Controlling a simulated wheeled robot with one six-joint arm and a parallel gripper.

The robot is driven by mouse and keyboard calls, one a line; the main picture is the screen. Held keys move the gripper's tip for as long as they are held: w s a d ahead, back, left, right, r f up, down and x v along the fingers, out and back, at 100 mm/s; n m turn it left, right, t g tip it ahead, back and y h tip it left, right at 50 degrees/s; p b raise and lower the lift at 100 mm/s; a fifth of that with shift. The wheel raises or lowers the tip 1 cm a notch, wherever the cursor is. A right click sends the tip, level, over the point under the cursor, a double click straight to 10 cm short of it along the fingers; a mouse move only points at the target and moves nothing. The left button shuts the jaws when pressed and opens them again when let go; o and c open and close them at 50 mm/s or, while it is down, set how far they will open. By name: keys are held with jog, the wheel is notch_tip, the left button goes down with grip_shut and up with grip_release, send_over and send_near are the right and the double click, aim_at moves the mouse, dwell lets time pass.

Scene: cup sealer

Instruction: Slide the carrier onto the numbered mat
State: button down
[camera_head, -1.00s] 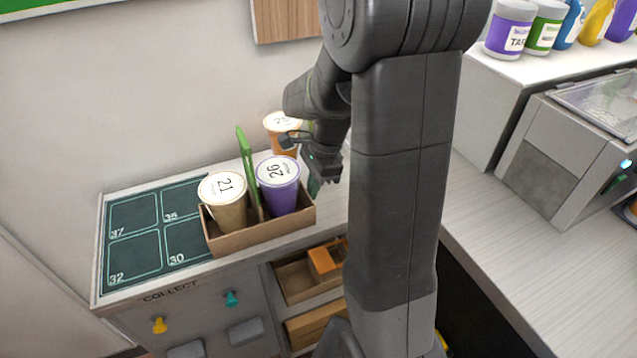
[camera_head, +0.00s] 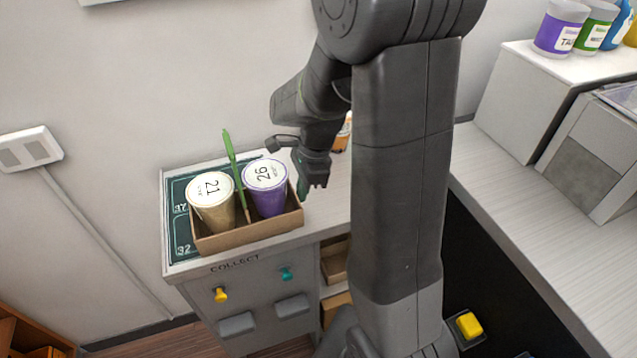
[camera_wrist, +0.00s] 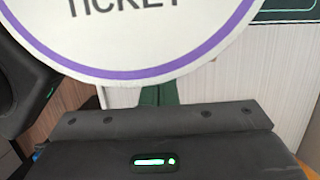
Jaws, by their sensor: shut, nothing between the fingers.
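The carrier (camera_head: 252,233) is an open cardboard tray with a green upright divider (camera_head: 235,170). It holds a tan cup marked 21 (camera_head: 212,210) and a purple cup marked 26 (camera_head: 267,195), both lidded. It stands over much of the dark green numbered mat (camera_head: 181,228); 37 and 32 show at the left, and the right-hand cells are mostly hidden. My gripper (camera_head: 303,189) is shut and empty at the carrier's right end, close to or touching it; the contact is not clear. The wrist view shows a purple-rimmed lid (camera_wrist: 150,58) close above my gripper (camera_wrist: 158,95).
Another orange cup (camera_head: 343,134) stands behind, partly hidden by my arm. The counter has a COLLECT label and knobs (camera_head: 221,295) on its front. A wall plate (camera_head: 30,149) is at the left.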

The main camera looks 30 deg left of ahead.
jog(key=s+a, duration=0.1)
jog(key=s, duration=0.1)
jog(key=s+a, duration=0.1)
jog(key=a, duration=0.1)
jog(key=shift+s+p, duration=0.3)
jog(key=shift+s, duration=0.05)
